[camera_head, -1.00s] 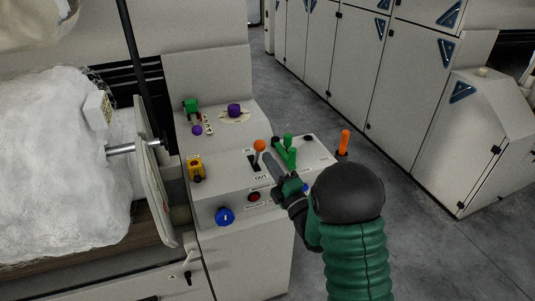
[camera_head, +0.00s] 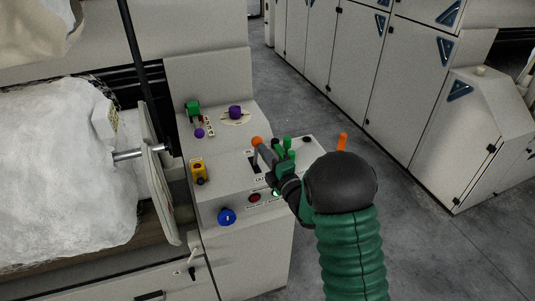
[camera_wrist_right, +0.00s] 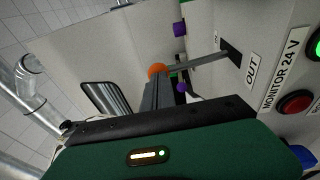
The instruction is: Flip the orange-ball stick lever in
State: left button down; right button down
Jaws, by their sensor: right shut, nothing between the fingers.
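The orange-ball lever (camera_head: 257,141) stands up from a dark slot in the sloped grey control panel (camera_head: 226,185). The OUT label (camera_wrist_right: 252,69) is beside the slot in the right wrist view. There the orange ball (camera_wrist_right: 157,70) and its thin grey stick (camera_wrist_right: 202,62) show clear of the panel. My right gripper (camera_head: 263,151) is shut and empty, with its tips right at the ball on the near right side. In the wrist view the fingers (camera_wrist_right: 156,92) end at the ball; whether they touch it I cannot tell. My left gripper is not in view.
An orange handle (camera_head: 342,142) is farther right. White fibre (camera_head: 60,165) fills the left.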

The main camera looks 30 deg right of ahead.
jog(key=w+r+g+p, duration=0.1)
jog(key=w+p, duration=0.1)
jog(key=p, duration=0.1)
jog(key=w+d+r+g+p, duration=0.1)
jog(key=w+p, duration=0.1)
jog(key=p, duration=0.1)
jog(key=w+r+g+p, duration=0.1)
jog(key=w+g+p, duration=0.1)
jog(key=p, duration=0.2)
jog(key=shift+w+d+r+m, duration=0.1)
jog(key=shift+d+r+m, duration=0.1)
jog(key=shift+r+m, duration=0.15)
jog(key=w+g+p, duration=0.1)
jog(key=p, duration=0.1)
jog(key=w+d+p, duration=0.1)
jog(key=w, duration=0.1)
jog(key=w+f+g+p, duration=0.1)
jog(key=w+p, duration=0.1)
jog(key=shift+w+d+g+y+p, duration=0.15)
jog(key=shift+g+y+p, duration=0.15)
jog(key=shift+y+p, duration=0.1)
